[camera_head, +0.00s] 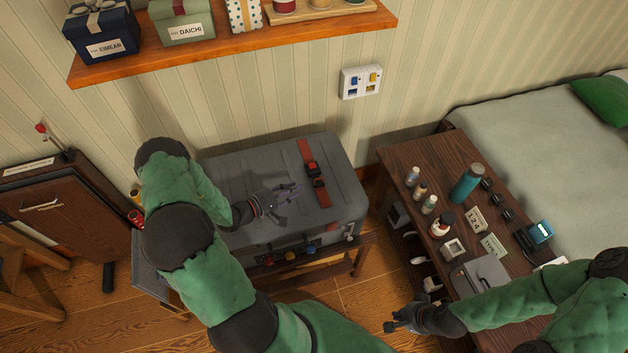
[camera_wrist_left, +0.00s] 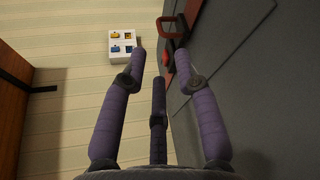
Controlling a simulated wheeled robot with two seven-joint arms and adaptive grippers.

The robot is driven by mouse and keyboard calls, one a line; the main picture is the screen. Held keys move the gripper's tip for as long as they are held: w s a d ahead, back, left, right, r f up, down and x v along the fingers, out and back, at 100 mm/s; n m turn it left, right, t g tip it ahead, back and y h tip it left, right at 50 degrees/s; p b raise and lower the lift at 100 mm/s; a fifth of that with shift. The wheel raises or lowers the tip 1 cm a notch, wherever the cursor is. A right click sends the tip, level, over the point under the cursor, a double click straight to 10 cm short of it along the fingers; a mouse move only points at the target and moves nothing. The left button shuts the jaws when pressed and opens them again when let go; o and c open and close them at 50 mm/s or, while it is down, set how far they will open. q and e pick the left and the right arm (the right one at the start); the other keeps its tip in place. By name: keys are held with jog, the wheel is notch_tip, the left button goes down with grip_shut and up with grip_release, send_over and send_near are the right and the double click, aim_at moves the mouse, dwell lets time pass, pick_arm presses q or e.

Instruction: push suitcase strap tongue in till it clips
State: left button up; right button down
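A grey suitcase (camera_head: 235,170) lies on a low wooden stand. A red strap (camera_head: 305,149) crosses its lid, with a red-and-black buckle (camera_head: 313,170) partway along; I cannot tell how far the tongue is in. My left gripper (camera_head: 292,190) is over the lid, left of the buckle, its fingers spread and empty. In the left wrist view, its purple fingers (camera_wrist_left: 160,62) are apart, and a red buckle frame (camera_wrist_left: 186,28) shows beyond the right fingertip beside the grey lid (camera_wrist_left: 245,85). My right gripper (camera_head: 392,326) hangs low beside the dark table; its opening is unclear.
A wooden shelf (camera_head: 235,43) with gift boxes is above the suitcase. A wall panel (camera_head: 361,82) is behind it. A dark table (camera_head: 405,160) with bottles, a teal flask (camera_head: 466,183) and small items stands right of it. Wooden floor (camera_head: 345,300) shows in front.

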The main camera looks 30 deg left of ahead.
aim_at(314, 180)
pick_arm(q)
jog(key=b+x, duration=0.1)
jog(key=x, duration=0.7)
jog(key=shift+d+f, duration=0.1)
grip_shut()
